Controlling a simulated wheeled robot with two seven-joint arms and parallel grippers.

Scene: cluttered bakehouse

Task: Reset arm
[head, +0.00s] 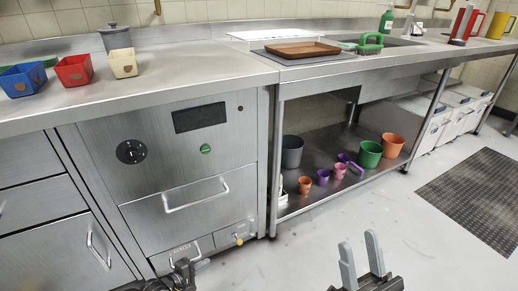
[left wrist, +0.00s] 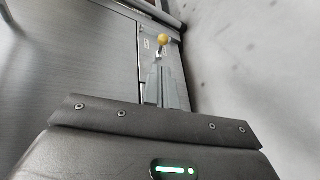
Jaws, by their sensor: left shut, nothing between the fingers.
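My left gripper (head: 186,268) shows at the bottom edge of the head view, low in front of the steel oven front (head: 165,150). In the left wrist view its fingers (left wrist: 165,85) are together with nothing between them. They point toward a yellow knob (left wrist: 163,39), apart from it as far as I can tell. The knob also shows in the head view (head: 239,241), low on the cabinet. My right gripper (head: 361,256) is at the bottom of the head view, over the floor, its two grey fingers apart and empty.
Blue (head: 22,80), red (head: 74,71) and cream (head: 123,64) pots and a grey lidded pot (head: 115,37) stand on the left counter. A brown tray (head: 302,49) lies farther right. Several buckets and cups, including a green bucket (head: 369,154), stand on the lower shelf. The floor (head: 310,240) is clear.

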